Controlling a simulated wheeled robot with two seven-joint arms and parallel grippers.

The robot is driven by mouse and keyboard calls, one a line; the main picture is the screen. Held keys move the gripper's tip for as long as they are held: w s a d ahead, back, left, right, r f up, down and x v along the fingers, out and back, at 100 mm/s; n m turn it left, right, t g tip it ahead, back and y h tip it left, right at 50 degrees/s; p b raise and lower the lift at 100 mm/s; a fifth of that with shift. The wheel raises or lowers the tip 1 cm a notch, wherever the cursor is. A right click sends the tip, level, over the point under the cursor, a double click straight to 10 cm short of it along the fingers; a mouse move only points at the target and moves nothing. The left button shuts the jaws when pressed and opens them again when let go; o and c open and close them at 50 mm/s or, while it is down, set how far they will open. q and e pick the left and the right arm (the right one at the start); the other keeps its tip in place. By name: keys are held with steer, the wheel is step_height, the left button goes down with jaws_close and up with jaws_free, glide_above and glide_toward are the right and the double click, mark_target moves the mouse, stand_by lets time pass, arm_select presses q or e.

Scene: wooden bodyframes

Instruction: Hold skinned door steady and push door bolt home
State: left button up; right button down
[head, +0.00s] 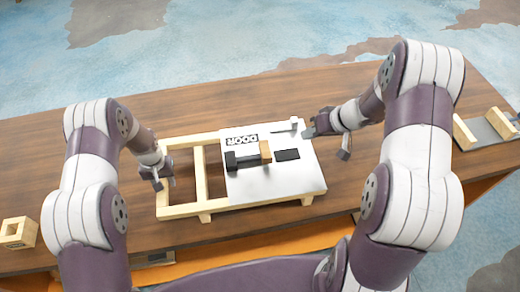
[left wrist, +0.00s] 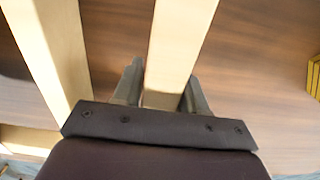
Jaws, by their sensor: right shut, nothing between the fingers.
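The door is a wooden frame (head: 203,170) whose right part is covered by a white skin panel (head: 270,185) marked "DOOR". The bolt, a dark bar (head: 244,160), lies on the panel beside a wooden block (head: 265,150). A dark plate (head: 287,155) sits right of the block, apart from the bar. My left gripper (head: 163,183) is at the frame's left end; in the left wrist view its fingers (left wrist: 163,92) straddle a wooden rail (left wrist: 178,40). Whether both fingers press on it is unclear. My right gripper (head: 309,132) is shut and empty by the panel's far right corner.
The door lies on a brown wooden table (head: 100,190). A small wooden block frame (head: 18,233) stands at the far left. A grey piece with wooden rails (head: 485,130) lies at the far right. The table behind the door is clear.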

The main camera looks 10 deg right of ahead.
arm_select(q)
steer(key=o, duration=0.3)
